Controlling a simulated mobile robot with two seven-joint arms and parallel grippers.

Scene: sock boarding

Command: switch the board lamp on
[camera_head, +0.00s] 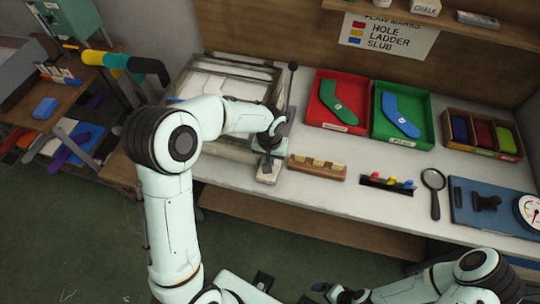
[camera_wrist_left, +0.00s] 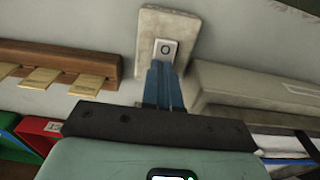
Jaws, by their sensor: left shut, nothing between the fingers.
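In the left wrist view a beige switch plate (camera_wrist_left: 185,22) carries a small pale rocker (camera_wrist_left: 166,48) with a round "O" mark. My left gripper (camera_wrist_left: 162,68) is shut and empty, its blue fingers together, with the tips at the rocker's near edge. I cannot tell whether they touch it. In the head view my left gripper (camera_head: 269,153) points down over the switch plate (camera_head: 266,179), whose front end shows; the gripper hides the rest. The framed board (camera_head: 225,85) lies behind; I cannot tell whether its lamp is lit. My right gripper (camera_head: 340,294) is low in the head view, its fingers unclear.
A wooden holder with tags (camera_head: 317,172) stands close right of the switch. A red tray (camera_head: 325,80) and a green tray (camera_head: 415,104) hold socks farther back. A magnifier (camera_head: 433,180) and blue mat (camera_head: 490,220) lie to the right.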

